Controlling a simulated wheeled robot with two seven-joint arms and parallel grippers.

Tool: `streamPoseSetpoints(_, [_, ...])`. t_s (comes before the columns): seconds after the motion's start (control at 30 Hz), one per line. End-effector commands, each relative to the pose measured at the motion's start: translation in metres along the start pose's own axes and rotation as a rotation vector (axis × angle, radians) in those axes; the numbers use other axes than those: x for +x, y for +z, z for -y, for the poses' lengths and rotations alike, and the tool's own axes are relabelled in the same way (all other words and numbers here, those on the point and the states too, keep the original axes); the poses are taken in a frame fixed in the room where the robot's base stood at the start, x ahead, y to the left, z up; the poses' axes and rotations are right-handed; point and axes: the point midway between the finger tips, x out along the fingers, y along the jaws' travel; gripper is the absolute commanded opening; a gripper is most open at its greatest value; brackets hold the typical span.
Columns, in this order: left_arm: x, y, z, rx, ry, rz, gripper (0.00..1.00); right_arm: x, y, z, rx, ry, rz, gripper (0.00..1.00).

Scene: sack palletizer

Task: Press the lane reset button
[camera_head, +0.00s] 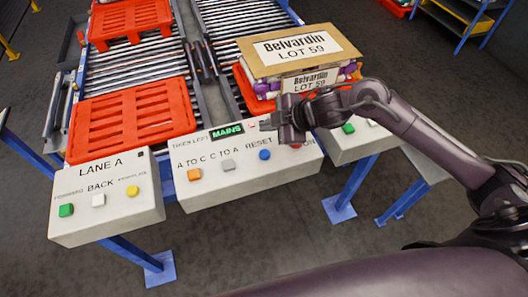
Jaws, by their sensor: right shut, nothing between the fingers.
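The blue button (265,155) sits under the word RESET on the sloped middle control box (228,190). My right gripper (266,125) reaches in from the right, shut and empty. In the picture it is above the RESET label and beside the lit green display (227,131); its height over the box is hard to judge. The blue button shows clear of the fingers. A red button (296,146) shows just below the gripper body, its label hidden. My left gripper is out of view.
The same box has an orange button (194,174) and a grey button (228,164). The LANE A box (108,215) stands left; another box (352,148) stands right, partly behind my arm. Behind are roller conveyors (140,70), red pallets (125,115) and a cardboard-topped sack stack (300,50).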

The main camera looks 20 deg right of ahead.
Motion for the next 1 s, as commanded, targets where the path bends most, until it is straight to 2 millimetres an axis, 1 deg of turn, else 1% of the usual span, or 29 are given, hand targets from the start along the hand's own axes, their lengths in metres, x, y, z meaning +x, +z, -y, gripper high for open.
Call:
streamPoseSetpoints(0.37, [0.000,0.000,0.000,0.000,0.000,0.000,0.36,-0.002,0.002,-0.001,-0.007,-0.011,0.002,0.00])
streamPoseSetpoints(0.57, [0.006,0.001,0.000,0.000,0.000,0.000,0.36,0.003,0.005,0.003,-0.006,-0.010,0.002,0.00])
streamPoseSetpoints(0.77, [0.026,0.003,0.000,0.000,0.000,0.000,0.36,0.017,0.016,0.014,-0.006,-0.010,0.002,0.00])
streamPoseSetpoints(1.0, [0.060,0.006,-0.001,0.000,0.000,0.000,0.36,0.042,0.034,0.032,-0.006,-0.010,0.002,0.00])
